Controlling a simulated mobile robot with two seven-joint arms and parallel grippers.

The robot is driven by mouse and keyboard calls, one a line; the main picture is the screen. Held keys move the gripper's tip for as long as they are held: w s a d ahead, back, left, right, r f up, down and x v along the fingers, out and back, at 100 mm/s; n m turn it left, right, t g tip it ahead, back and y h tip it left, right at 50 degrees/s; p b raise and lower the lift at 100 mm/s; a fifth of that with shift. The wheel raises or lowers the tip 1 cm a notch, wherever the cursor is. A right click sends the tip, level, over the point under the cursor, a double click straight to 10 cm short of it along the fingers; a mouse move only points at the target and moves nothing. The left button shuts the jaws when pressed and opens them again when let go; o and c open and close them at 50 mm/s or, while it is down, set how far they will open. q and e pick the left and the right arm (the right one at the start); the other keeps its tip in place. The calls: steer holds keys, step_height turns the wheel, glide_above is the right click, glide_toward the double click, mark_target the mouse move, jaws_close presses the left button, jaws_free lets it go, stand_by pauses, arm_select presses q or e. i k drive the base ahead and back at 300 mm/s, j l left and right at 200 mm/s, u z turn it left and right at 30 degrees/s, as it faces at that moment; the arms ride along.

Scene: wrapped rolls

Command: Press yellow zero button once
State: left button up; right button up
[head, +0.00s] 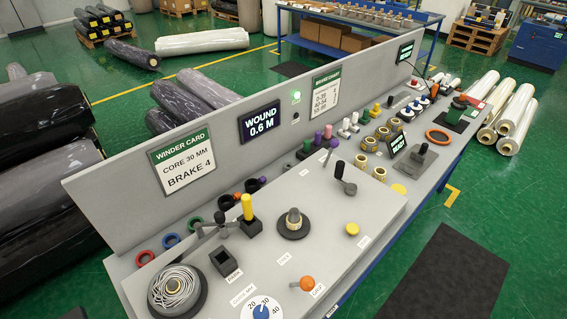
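A small round yellow button (352,229) sits on the grey sloped panel (330,250), right of the centre, with a small white label just below and right of it that is too small to read surely. A flat yellow disc (399,189) lies farther right near the panel's edge. The display (261,125) on the upright board reads "WOUND 0.6 M". Neither of my grippers shows in the head view.
The panel carries a black-handled lever (345,178), a yellow-handled lever (247,207), an orange-knobbed lever (307,283), a spindle (294,222), a blue dial (262,309) and a wound spool (177,290). The upright board (222,140) stands behind. The panel around the yellow button is mostly clear.

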mark_target(352, 229)
steer(key=z, duration=0.7)
steer(key=i+l+u, duration=0.1)
steer(key=i, duration=0.25)
